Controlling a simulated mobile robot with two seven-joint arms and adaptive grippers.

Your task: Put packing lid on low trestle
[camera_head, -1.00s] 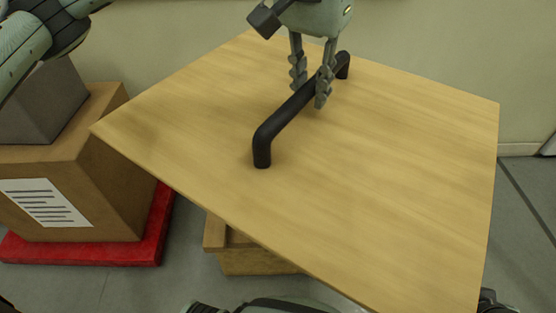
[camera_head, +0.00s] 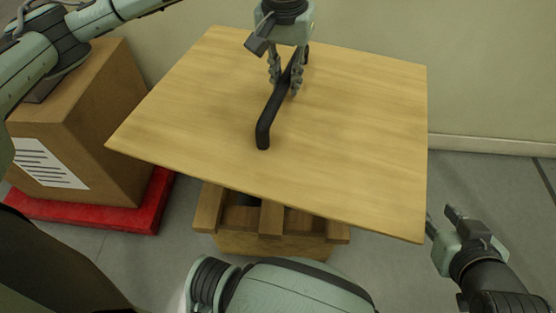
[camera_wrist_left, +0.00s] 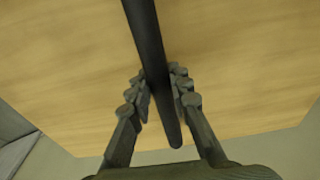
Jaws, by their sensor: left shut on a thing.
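The packing lid is a wide pale wooden board (camera_head: 350,130) with a black bar handle (camera_head: 264,128) on top. My left gripper (camera_head: 284,88) is shut on the handle, and the left wrist view shows its fingers (camera_wrist_left: 160,95) on both sides of the bar. The lid hangs slightly tilted above the low trestle (camera_head: 270,243), a wooden stand with slats. The lid hides the trestle's far part, and I cannot tell whether they touch. My right gripper (camera_head: 452,222) is empty, fingers apart, beside the lid's near right corner.
A cardboard box (camera_head: 95,130) with a white label stands on a red base (camera_head: 140,215) at the left, close to the lid's left corner. A wall is behind the lid. The grey floor (camera_head: 500,195) at the right is clear.

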